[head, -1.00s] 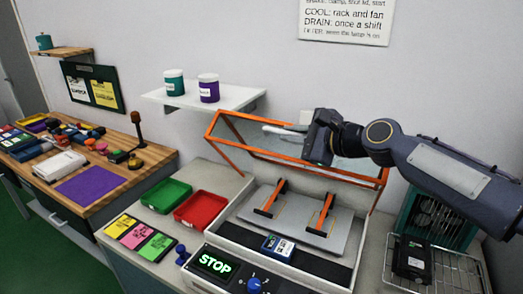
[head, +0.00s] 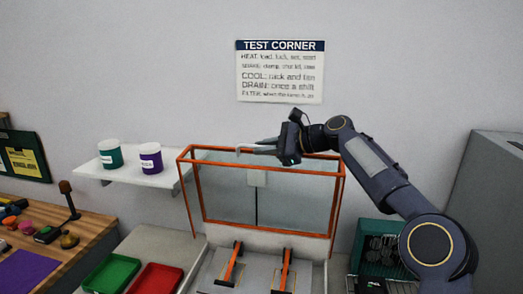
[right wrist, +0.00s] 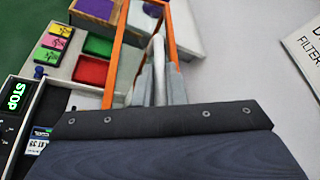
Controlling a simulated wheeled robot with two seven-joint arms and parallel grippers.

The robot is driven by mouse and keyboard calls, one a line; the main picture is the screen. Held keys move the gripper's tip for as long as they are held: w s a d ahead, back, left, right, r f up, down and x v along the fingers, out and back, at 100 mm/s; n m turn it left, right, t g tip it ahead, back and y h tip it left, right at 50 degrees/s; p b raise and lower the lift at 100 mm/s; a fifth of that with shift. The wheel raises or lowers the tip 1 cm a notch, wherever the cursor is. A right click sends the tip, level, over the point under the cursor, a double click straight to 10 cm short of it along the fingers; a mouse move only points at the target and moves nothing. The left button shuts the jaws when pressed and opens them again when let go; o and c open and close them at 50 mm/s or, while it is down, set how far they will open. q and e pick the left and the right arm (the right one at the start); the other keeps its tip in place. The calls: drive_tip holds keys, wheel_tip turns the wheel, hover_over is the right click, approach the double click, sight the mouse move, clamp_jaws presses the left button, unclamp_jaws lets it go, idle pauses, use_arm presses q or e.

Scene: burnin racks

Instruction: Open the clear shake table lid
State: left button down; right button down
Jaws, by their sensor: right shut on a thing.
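The clear shake table lid (head: 225,202) has an orange frame and stands raised, close to upright, at the back of the shake table. My right gripper (head: 258,149) is at the lid's top edge. In the right wrist view its grey fingers (right wrist: 159,88) are shut around a pale handle (right wrist: 158,50) beside the orange frame. The fingers hide part of the handle. Below the lid, the shake table's plate (head: 258,272) carries two orange-and-black clamps (head: 232,264). My left gripper is not in view.
A green tray (head: 112,272) and a red tray (head: 158,279) lie left of the table. A wall shelf (head: 120,174) with two jars is left of the lid. A green fan unit (head: 372,240) stands at the right, near a grey cabinet (head: 498,200).

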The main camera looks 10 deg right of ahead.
drive_tip(key=shift+w+d+f, duration=0.1)
drive_tip(key=shift+w+f, duration=0.05)
drive_tip(key=shift+f, duration=0.1)
drive_tip(key=c, duration=1.5)
unclamp_jaws()
drive_tip(key=shift+w, duration=0.1)
drive_tip(key=shift+r, duration=0.1)
drive_tip(key=b+v, duration=0.1)
drive_tip(key=v, duration=0.7)
drive_tip(key=shift+b, duration=0.3)
